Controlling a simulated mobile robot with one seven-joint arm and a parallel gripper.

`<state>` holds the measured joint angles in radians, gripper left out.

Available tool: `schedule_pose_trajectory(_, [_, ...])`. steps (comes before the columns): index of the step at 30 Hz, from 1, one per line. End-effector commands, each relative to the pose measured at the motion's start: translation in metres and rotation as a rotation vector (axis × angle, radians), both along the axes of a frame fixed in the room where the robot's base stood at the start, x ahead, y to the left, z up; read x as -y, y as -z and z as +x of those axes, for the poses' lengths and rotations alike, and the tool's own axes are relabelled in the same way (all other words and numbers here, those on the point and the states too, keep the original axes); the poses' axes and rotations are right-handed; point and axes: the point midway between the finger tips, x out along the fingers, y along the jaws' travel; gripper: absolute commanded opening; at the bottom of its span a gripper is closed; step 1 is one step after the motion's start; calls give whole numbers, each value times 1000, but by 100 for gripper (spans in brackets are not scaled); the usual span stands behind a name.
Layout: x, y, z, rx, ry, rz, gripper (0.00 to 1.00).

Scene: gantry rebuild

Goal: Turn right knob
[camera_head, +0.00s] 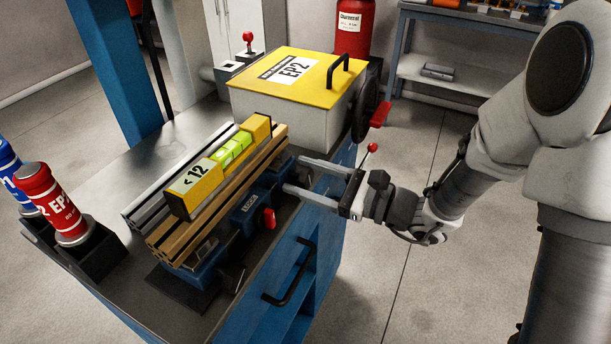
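My gripper (292,173) is open, with its two long fingers apart and pointing left at the right end of the blue vise (212,251). I see nothing held between the fingers. A red knob (268,218) sits on the front of the vise, below and left of the fingertips. A red handle (380,113) stands out from a dark handwheel (364,112) on the yellow-lidded box. A red ball (372,148) on a thin stem shows just above my gripper; its base is hidden. I cannot tell which of these is the right knob.
The vise holds wooden and metal bars with a yellow level (191,188) on top. The yellow-lidded box (285,122) stands behind my gripper. A red-ball lever (248,37) stands at the back. Red bottle (52,205) stands at left. Floor right of the bench is free.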

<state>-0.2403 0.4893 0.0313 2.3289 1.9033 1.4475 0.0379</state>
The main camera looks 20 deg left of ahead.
Motion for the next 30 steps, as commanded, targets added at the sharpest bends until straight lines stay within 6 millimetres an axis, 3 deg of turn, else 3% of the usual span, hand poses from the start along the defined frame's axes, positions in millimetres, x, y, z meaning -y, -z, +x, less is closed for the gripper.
schedule_pose_trajectory(2, [0,0,0,0,0,0,50])
schedule_pose_trajectory(10, [0,0,0,0,0,0,1])
schedule_pose_trajectory(20, [1,-2,0,-50,1,4,0])
schedule_pose_trajectory(30, [1,-4,1,-269,1,22,0])
